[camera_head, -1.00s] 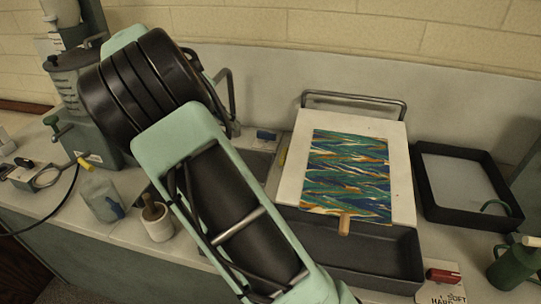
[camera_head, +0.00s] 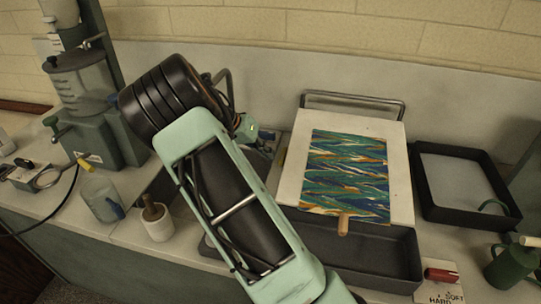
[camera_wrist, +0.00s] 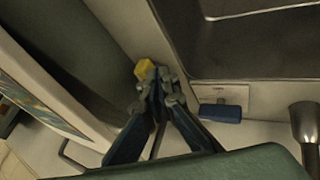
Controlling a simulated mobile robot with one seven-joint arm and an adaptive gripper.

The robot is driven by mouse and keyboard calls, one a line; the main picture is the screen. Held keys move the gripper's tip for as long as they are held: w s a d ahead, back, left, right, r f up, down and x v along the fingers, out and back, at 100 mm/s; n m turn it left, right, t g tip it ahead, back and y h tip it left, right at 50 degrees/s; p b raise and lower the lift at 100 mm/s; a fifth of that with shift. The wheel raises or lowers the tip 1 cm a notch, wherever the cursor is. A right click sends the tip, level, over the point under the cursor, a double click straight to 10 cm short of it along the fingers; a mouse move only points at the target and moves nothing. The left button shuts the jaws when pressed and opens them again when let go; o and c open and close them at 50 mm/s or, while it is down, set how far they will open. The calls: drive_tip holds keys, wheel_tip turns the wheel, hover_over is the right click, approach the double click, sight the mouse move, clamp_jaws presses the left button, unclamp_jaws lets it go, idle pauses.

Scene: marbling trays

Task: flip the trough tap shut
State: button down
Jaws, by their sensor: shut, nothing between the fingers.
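My gripper (camera_wrist: 160,78) shows in the wrist view with its fingers drawn together and nothing held. A small yellow block (camera_wrist: 145,68) is right at the fingertips; I cannot tell whether they touch it or whether it belongs to a tap. A blue lever-like piece (camera_wrist: 220,112) lies by a pale labelled plate to the right of the fingers, apart from them. A metal spout (camera_wrist: 305,122) stands further right. Which piece is the trough tap is not clear. In the head view my arm hides most of the gripper.
A dark basin (camera_wrist: 245,45) lies beside the fingers in the wrist view. A white board with a marbled sheet (camera_head: 290,185) stands over a dark tray (camera_head: 385,262). A red lever (camera_head: 442,275) sits on a SOFT/HARD plate at front right. A white pot (camera_head: 158,230) stands left.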

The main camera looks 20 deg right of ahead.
sight(283, 162)
drive_tip(key=shift+x, duration=0.9)
drive_tip(key=shift+s+f+n+t+b, duration=0.1)
drive_tip(key=shift+s+n+t+b, duration=0.2)
drive_tip(key=shift+n+b, duration=0.3)
drive_tip(key=shift+s+f+n+t+b, duration=0.1)
drive_tip(key=shift+s+n+t+b, duration=0.1)
drive_tip(key=shift+n+t+b, duration=0.35)
drive_tip(key=shift+s+d+n+t+y+b, duration=0.15)
drive_tip(key=shift+s+n+t+y+b, duration=0.25)
drive_tip(key=shift+n+b, duration=0.5)
drive_tip(key=n+t+b, duration=0.1)
drive_tip(key=s+d+n+t+y+b, duration=0.1)
drive_tip(key=n+b, duration=0.1)
drive_tip(key=shift+n+b, duration=0.25)
drive_tip(key=shift+b, duration=0.05)
drive_tip(key=shift+s+d+b, duration=0.15)
drive_tip(key=shift+b, duration=0.25)
drive_tip(key=shift+s+d+r+b, duration=0.15)
drive_tip(key=shift+s+d+b, duration=0.15)
drive_tip(key=shift+b, duration=0.25)
drive_tip(key=shift+r, duration=0.15)
